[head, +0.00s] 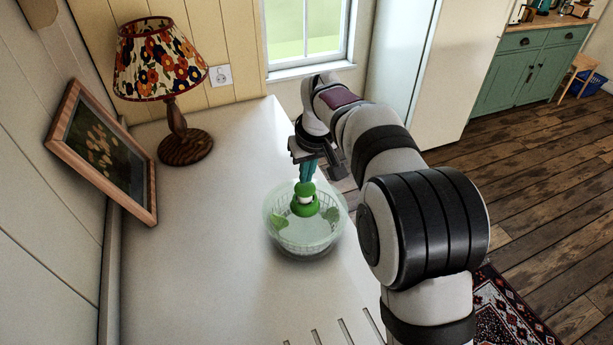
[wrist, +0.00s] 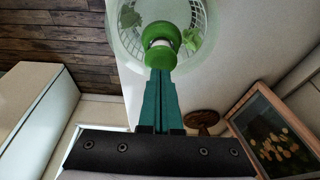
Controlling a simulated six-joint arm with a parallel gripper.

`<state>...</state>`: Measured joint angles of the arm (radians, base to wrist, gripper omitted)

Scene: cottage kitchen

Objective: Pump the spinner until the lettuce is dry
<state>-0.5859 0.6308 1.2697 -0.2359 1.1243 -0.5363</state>
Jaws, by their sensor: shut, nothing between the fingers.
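The salad spinner (head: 286,233) is a clear bowl with a pale basket inside, standing on the white counter near its right edge. Green lettuce leaves show through its clear lid. Its green pump knob (head: 305,207) rises from the middle of the lid. My gripper (head: 306,181) points down above the knob with its teal fingers shut and empty. In the wrist view the fingertips (wrist: 158,72) reach the near side of the green knob (wrist: 161,42); I cannot tell whether they touch it. The spinner (wrist: 206,25) also shows there, with lettuce (wrist: 130,17) inside.
A lamp with a flowered shade (head: 160,58) and a leaning framed picture (head: 103,150) stand at the left of the counter (head: 200,255). The counter left of and in front of the spinner is clear. Slots mark its front right part. The wooden floor (head: 530,190) lies beyond the right edge.

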